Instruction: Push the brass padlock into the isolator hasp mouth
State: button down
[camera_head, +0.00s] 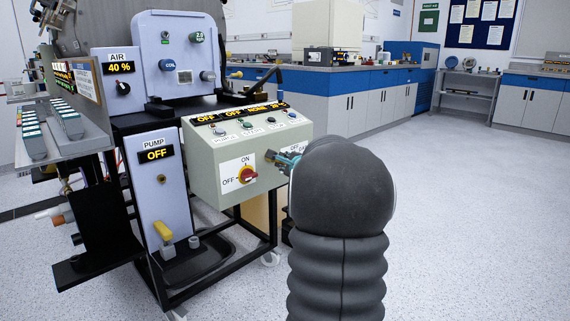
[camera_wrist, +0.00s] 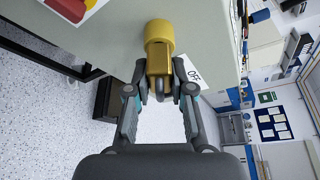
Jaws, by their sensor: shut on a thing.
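My gripper (camera_wrist: 160,90) is shut on the brass padlock (camera_wrist: 160,65), a small yellow-gold block between the fingertips in the wrist view. A wider round yellow part (camera_wrist: 158,35) lies beyond it against the pale panel; I cannot tell whether it belongs to the padlock or the panel. In the head view my gripper (camera_head: 279,158) is at the right part of the panel front, mostly behind my arm, and the padlock cannot be made out. The hasp mouth cannot be clearly made out.
The pale control box (camera_head: 215,160) carries displays and buttons along its top. An OFF label (camera_wrist: 193,74) is close beside my right finger. Speckled floor (camera_head: 460,220) is clear to the right.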

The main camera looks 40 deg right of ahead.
jog(key=shift+w, duration=0.25)
jog(key=shift+w, duration=0.1)
jog(key=c, duration=0.9)
grip_release()
jog(key=shift+c, duration=0.2)
jog(key=v, duration=1.2)
